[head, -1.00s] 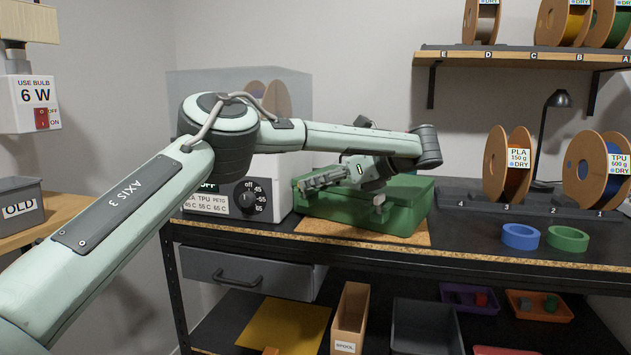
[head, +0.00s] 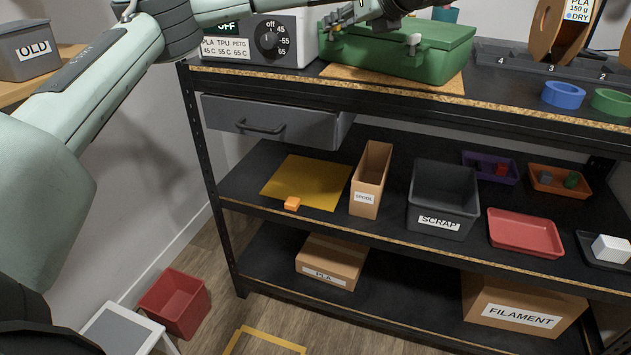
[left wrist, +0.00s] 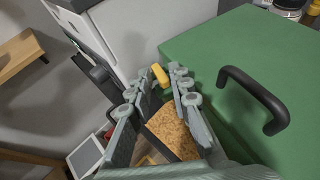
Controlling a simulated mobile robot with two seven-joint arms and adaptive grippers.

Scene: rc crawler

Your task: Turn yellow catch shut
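The green case (head: 440,58) stands shut on a cork mat on the bench top. Its black handle (left wrist: 255,95) shows on the lid in the left wrist view. The small yellow catch (left wrist: 160,74) shows at the case's front edge, near the fingertips. In the head view it is small and partly covered by the gripper. A second, pale catch (head: 413,43) is on the case front further right. My left gripper (left wrist: 161,86) is open, its fingers apart, with the catch in line with the gap. I cannot tell whether they touch it. My right gripper is not shown.
The white dryer (head: 265,42) with its knob stands close left of the case. Blue (head: 563,95) and green rings lie to the right. A grey drawer (head: 265,122) is below the bench top. Shelves below hold trays and boxes.

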